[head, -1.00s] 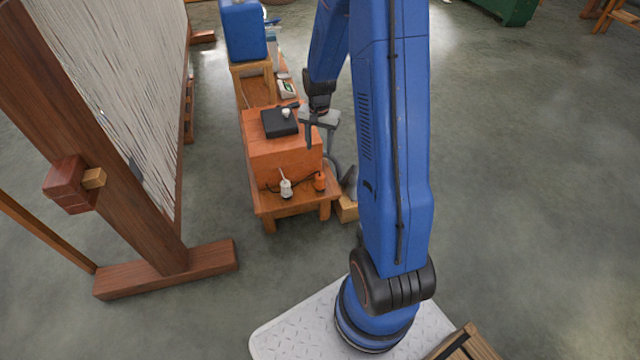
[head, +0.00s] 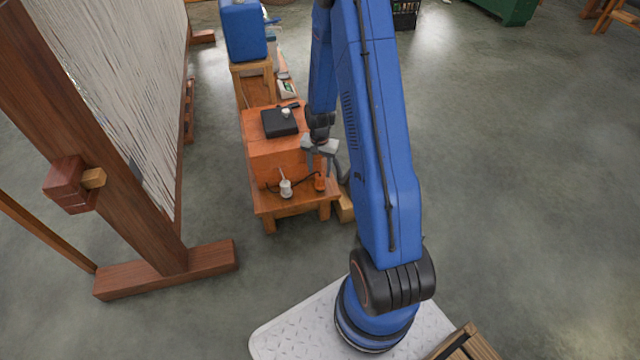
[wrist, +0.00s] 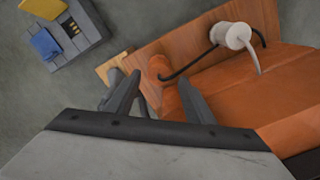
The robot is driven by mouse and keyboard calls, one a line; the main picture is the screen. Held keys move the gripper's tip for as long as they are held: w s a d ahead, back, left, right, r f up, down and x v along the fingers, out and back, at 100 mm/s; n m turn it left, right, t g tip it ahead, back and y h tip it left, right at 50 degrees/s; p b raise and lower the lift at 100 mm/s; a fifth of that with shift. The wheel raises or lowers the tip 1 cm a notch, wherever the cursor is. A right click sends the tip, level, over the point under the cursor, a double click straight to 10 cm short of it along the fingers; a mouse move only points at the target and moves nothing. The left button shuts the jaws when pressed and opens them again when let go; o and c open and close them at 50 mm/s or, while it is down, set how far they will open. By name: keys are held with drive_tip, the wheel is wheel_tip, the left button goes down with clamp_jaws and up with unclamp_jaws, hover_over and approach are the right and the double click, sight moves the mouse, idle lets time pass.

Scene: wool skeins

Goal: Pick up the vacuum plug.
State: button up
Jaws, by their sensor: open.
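An orange plug-like piece (head: 320,184) with a black cord stands at the right front of a low wooden bench (head: 290,207). A white plug-like piece (head: 286,188) with a pale cord stands to its left. Neither is labelled, so I cannot tell for sure which is the vacuum plug. My gripper (head: 320,168) is open and empty, pointing down above the orange piece. In the wrist view, the orange piece (wrist: 158,68) shows between and beyond my fingertips, apparently untouched; the white piece (wrist: 236,36) is to the upper right.
A large orange box (head: 272,160) stands on the bench right behind the plugs, with a black flat item (head: 280,122) on top. A grey curved item (head: 342,172) is close to the right of my gripper. A big loom (head: 130,190) stands at left.

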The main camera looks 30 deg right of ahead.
sight(320, 175)
drive_tip(key=shift+d+f, duration=0.15)
drive_tip(key=shift+f, duration=2.6)
drive_tip(key=shift+c, duration=0.4)
drive_tip(key=c, duration=1)
